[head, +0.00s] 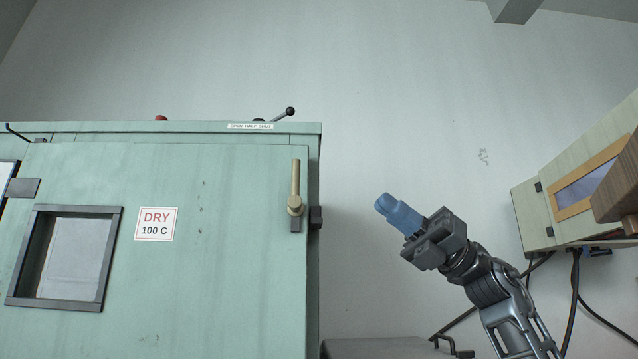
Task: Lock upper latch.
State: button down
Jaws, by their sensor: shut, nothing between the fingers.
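A pale green oven-like cabinet (240,240) fills the left of the head view, its door closed or nearly so. A tan latch handle (296,182) sits near the upper right corner of the door and points straight up from a round pivot. A dark bracket below the pivot and a dark block (316,217) on the cabinet's right side are beside it. My gripper (382,202) has blue fingers, shut and empty. It is to the right of the latch, at about its height in the picture, pointing up and left and apart from it. No other latch shows.
The door has a window (68,257) and a "DRY 100 C" sign (157,224). A black-knobbed lever (290,112) is on top. A cream cabinet (545,215) with dangling cables is at the right. Bare wall shows between the cabinets.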

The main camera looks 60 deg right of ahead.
aim_at(296, 186)
notch_tip(296, 186, up, 6)
jog(key=s+h+b, duration=0.2)
jog(key=h+b, duration=0.1)
jog(key=h, duration=0.7)
jog(key=shift+s+r+h+b, duration=0.25)
jog(key=shift+h+b, duration=0.05)
jog(key=shift+h, duration=0.1)
jog(key=shift+d, duration=0.1)
jog(key=x, duration=1.4)
jog(key=shift+p, duration=0.35)
jog(key=shift+r, duration=0.15)
